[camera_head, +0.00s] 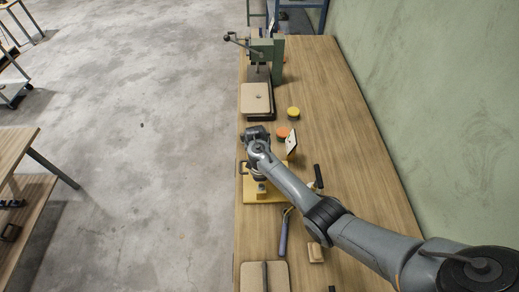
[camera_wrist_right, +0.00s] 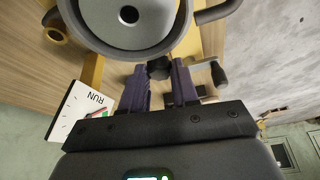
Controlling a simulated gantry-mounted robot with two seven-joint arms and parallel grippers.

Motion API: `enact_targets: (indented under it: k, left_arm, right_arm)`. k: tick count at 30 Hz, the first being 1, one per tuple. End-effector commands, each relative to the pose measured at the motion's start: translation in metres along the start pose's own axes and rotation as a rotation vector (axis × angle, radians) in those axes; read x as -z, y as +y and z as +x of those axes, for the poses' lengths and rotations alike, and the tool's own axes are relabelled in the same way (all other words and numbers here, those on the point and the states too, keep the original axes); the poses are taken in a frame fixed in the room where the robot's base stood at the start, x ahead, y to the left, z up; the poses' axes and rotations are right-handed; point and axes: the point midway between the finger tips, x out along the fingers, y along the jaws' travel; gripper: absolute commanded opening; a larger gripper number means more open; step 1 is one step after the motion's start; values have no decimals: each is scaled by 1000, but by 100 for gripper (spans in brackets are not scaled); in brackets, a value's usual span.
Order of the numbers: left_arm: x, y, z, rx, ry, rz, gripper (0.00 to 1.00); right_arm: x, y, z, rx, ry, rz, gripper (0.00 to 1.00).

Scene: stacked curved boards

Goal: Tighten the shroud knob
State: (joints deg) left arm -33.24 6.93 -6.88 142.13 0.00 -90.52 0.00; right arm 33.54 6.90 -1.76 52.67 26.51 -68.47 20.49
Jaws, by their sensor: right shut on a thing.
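The shroud knob (camera_wrist_right: 158,68) is a small black knob under the rim of a round grey shroud (camera_wrist_right: 160,42) in the right wrist view. My right gripper (camera_wrist_right: 159,76) has its two purple fingers on either side of the knob and is shut on it. In the head view, my right arm reaches in from the lower right over a yellow base (camera_head: 257,196) on the bench. The wrist hides most of the machine there, and the knob cannot be seen in that view. My left gripper is not in view.
On the wooden bench (camera_head: 345,130), a green press (camera_head: 267,50) stands at the back. A yellow round piece (camera_head: 293,112), an orange one (camera_head: 282,132) and a white RUN card (camera_head: 291,143) lie nearby. A blue-handled tool (camera_head: 284,236) lies in front. A green wall bounds the right.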

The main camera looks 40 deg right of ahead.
Motion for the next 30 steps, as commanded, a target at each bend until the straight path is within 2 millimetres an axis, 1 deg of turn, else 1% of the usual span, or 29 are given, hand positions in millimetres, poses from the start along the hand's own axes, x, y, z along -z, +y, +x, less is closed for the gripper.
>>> enact_targets:
  k: [2, 3, 7, 16, 20, 23, 26, 30]
  left_arm:
    - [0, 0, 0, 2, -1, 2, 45]
    - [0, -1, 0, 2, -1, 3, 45]
    - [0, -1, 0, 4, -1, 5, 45]
    - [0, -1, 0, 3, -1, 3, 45]
    - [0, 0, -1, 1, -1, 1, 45]
    - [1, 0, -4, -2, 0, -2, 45]
    - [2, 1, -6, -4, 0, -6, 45]
    - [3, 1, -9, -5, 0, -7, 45]
  right_arm:
    - [0, 0, 0, 1, 1, -1, 0]
    - [0, 0, 0, 1, 1, -1, 35]
    - [0, 0, 0, 1, 1, -2, 55]
    - [0, 0, -1, 1, 1, -2, 55]
    - [1, 0, -8, 1, 3, -2, 55]
    - [2, 0, -19, 1, 4, -3, 55]
    - [2, 0, -34, 2, 4, -3, 55]
    - [1, 0, -59, 2, 4, -4, 55]
